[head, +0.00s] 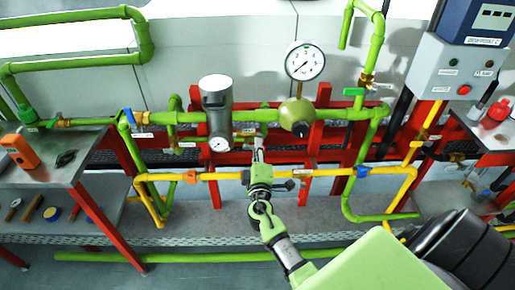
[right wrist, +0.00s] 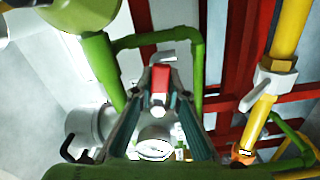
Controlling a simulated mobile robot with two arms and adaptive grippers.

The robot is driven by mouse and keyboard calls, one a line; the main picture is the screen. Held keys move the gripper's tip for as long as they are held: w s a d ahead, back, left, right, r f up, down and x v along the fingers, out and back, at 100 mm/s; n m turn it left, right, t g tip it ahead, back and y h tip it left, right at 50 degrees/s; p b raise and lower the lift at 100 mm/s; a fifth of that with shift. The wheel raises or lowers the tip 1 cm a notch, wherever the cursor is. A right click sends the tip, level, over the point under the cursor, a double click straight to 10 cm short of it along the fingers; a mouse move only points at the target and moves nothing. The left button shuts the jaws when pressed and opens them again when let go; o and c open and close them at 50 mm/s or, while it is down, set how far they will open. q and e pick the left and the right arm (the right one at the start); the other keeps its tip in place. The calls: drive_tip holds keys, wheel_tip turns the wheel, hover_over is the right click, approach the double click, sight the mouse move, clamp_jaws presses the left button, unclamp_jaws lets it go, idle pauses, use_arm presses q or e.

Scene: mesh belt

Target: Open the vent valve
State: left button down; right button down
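Valves with small coloured handles sit on the green and yellow pipes; the labels are too small to read, so I cannot tell which is the vent valve. My right gripper (head: 258,146) points away from me at the middle of the pipework, below the round gauge. In the right wrist view a red piece (right wrist: 160,80) shows between the tips of my right gripper (right wrist: 161,92). It may be a valve handle; I cannot tell whether the fingers touch it. My left gripper is not in view.
A grey cylinder (head: 216,105) and a green sphere (head: 297,112) under a gauge (head: 304,61) flank my gripper. A yellow pipe (head: 330,172) runs below it. A bench (head: 85,150) stands left, and a control box (head: 455,75) stands right.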

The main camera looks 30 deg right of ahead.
drive_tip(key=shift+r+n, duration=0.25)
drive_tip(key=shift+n, duration=0.5)
drive_tip(key=shift+r+n, duration=0.2)
drive_tip(key=shift+n, duration=0.55)
drive_tip(key=c, duration=2)
unclamp_jaws()
drive_tip(key=shift+o, duration=0.2)
drive_tip(key=v, duration=1.2)
drive_tip(key=shift+f, duration=0.1)
